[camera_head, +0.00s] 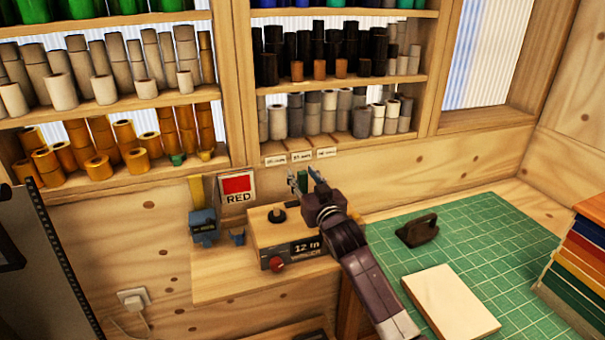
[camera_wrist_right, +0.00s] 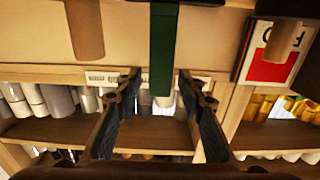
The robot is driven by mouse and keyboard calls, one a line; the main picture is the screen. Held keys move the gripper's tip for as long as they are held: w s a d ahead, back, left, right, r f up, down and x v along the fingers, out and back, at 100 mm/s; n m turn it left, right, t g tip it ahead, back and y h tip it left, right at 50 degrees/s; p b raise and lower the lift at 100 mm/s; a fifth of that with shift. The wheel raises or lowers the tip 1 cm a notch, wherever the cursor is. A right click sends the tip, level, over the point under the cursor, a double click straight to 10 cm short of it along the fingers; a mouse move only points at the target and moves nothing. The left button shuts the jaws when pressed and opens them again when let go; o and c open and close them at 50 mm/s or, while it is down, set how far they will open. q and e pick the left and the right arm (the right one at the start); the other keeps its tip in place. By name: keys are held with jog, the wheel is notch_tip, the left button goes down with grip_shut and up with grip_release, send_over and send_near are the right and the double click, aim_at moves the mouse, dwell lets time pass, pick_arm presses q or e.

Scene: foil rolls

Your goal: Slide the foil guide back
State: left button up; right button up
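A wooden machine (camera_head: 258,228) stands on a wooden ledge. It has a small "12 m" display (camera_head: 293,249), a red knob (camera_head: 277,265) and a black knob (camera_head: 277,214) on top. A green upright piece (camera_head: 302,181), which looks like the foil guide, shows behind the machine's top. My right gripper (camera_head: 306,183) reaches over the machine, its fingers open on either side of this piece. In the right wrist view the green bar (camera_wrist_right: 164,50) runs between the spread fingertips (camera_wrist_right: 160,82); contact with either finger cannot be told. My left gripper is not in view.
A blue device (camera_head: 203,226) and a "RED" sign (camera_head: 237,188) are left of the machine. Shelves of foil rolls (camera_head: 120,75) fill the back wall. A green cutting mat (camera_head: 480,240) at right holds a dark tool (camera_head: 417,230) and a pale block (camera_head: 450,302).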

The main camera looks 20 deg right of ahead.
jog(key=shift+w, duration=0.2)
jog(key=shift+c, duration=0.4)
grip_shut()
